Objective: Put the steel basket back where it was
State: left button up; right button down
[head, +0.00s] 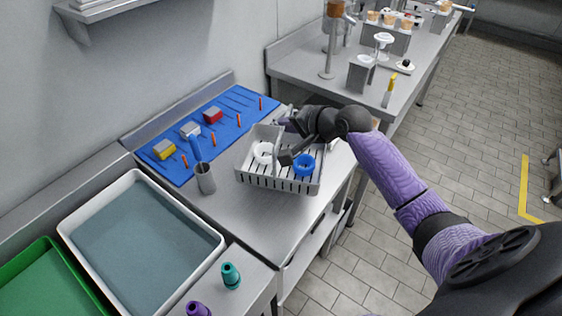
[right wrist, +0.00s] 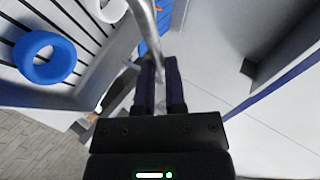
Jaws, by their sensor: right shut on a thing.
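The steel basket (head: 268,182) is a grey slotted tray on the steel counter, near its front edge. It holds a white ring (head: 263,152) and a blue ring (head: 304,165). My right gripper (head: 288,122) is at the basket's far side, reaching in from the right. In the right wrist view its two dark fingers (right wrist: 162,88) are shut on the basket's handle bar (right wrist: 143,28), with the blue ring (right wrist: 45,57) to the left. I cannot tell whether the basket's bottom touches the counter. My left gripper is out of view.
A blue mat (head: 232,103) with blocks and orange pegs lies behind the basket. A steel cup (head: 205,180) stands left of it. A white tray (head: 140,235) and teal cone (head: 231,275) are at lower left. Bare counter (head: 235,210) lies in front of the cup.

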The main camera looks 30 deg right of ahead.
notch_tip(320, 180, down, 7)
jog(key=shift+r+b, duration=0.1)
jog(key=shift+b, duration=1)
jog(key=c, duration=0.7)
grip_release()
jog(key=shift+s, duration=0.1)
